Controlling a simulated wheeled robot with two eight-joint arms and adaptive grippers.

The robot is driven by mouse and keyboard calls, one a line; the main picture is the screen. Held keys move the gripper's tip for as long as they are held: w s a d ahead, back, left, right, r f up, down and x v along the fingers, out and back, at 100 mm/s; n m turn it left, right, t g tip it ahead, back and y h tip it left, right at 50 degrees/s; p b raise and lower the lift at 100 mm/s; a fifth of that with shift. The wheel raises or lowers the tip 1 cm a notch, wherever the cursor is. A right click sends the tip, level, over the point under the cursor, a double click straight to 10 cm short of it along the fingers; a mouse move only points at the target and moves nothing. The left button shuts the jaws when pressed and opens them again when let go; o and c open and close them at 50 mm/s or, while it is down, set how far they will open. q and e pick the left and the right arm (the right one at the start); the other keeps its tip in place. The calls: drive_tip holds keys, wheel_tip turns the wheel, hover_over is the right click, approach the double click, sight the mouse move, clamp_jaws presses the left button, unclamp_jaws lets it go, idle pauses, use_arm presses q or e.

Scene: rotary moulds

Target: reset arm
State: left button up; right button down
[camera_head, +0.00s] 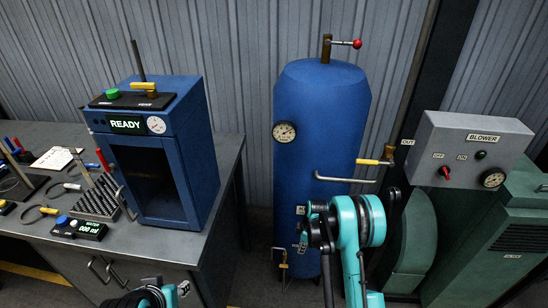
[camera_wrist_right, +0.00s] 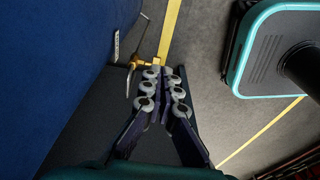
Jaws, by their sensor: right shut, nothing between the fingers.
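My right arm (camera_head: 350,235) is teal and dark and stands in front of the tall blue tank (camera_head: 318,110), at the lower middle of the head view. In the right wrist view my right gripper (camera_wrist_right: 163,73) has its dark fingers with grey rollers drawn together, with nothing between them. The tank's blue side (camera_wrist_right: 45,70) fills the left of that view. A small brass valve (camera_wrist_right: 140,62) shows just beyond the fingertips; I cannot tell the distance. Of my left arm only a teal and dark part (camera_head: 150,296) shows at the bottom edge; its gripper is not visible.
A blue oven (camera_head: 185,160) marked READY stands on the grey bench (camera_head: 215,225) at left, beside tools and a meter. A brass valve with a yellow handle (camera_head: 372,162) juts out right of the tank. The blower box (camera_head: 465,150) stands at right.

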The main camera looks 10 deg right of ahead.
drive_tip(key=s+a+r+m+t+h, duration=0.1)
drive_tip(key=s+r+m+t, duration=0.2)
drive_tip(key=r, duration=1)
drive_tip(key=s+a+r+m, duration=0.1)
drive_tip(key=s+r+m, duration=0.35)
drive_tip(key=r, duration=0.85)
drive_tip(key=s+a+r+m+t, duration=0.1)
drive_tip(key=s+r+m+t, duration=0.1)
drive_tip(key=s, duration=0.7)
drive_tip(key=s+r+m+t, duration=0.1)
drive_tip(key=s+r+m, duration=0.3)
drive_tip(key=s, duration=0.5)
drive_tip(key=shift+a+r+m+t+h, duration=0.15)
drive_tip(key=shift+a+m+t+h, duration=0.2)
drive_tip(key=shift+m, duration=0.2)
